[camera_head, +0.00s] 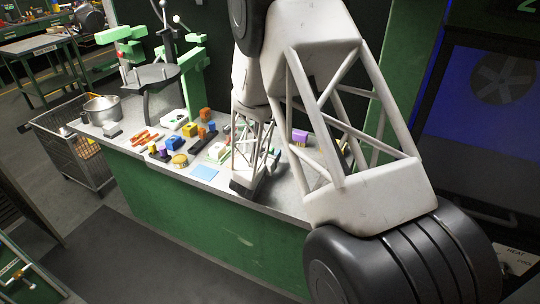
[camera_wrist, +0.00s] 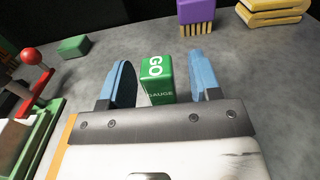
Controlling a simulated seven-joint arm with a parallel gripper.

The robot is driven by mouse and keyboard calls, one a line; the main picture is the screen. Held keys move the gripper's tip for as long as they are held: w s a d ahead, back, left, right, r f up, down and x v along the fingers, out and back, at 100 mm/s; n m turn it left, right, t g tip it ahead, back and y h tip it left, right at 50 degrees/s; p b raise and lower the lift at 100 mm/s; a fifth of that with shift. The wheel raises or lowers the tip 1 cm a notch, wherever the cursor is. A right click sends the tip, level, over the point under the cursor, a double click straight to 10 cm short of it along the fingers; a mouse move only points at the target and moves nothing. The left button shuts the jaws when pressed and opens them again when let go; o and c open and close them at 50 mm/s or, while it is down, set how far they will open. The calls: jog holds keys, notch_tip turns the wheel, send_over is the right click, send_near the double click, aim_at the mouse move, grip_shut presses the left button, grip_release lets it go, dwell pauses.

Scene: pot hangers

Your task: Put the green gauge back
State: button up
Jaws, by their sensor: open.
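The green gauge (camera_wrist: 156,78), a green block marked "GO" and "GAUGE" in white, stands on the grey worktop in the wrist view. My gripper (camera_wrist: 159,68) is open, with one blue finger to the left of the gauge and one to the right. Small gaps show between the gauge and both fingers. The lower near part of the gauge is hidden behind the gripper body. In the head view my own arm covers this part of the bench, and I cannot make out the gauge there.
A plain green block (camera_wrist: 73,47) lies to the left. A red-knobbed lever (camera_wrist: 31,58) and a green-edged fixture (camera_wrist: 40,140) are further left. A purple brush (camera_wrist: 196,12) and yellow folded item (camera_wrist: 268,14) lie beyond. Several small coloured parts and a metal pot (camera_head: 102,109) occupy the bench (camera_head: 290,205).

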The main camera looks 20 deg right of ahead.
grip_shut()
dwell(0.3)
jog(key=shift+r, duration=0.1)
jog(key=shift+r, duration=1.65)
jog(key=s+a+r, duration=0.1)
jog(key=s+a, duration=0.1)
jog(key=s, duration=1.3)
jog(key=shift+s+a+r, duration=0.15)
jog(key=shift+s+r, duration=0.1)
jog(key=shift+s, duration=0.15)
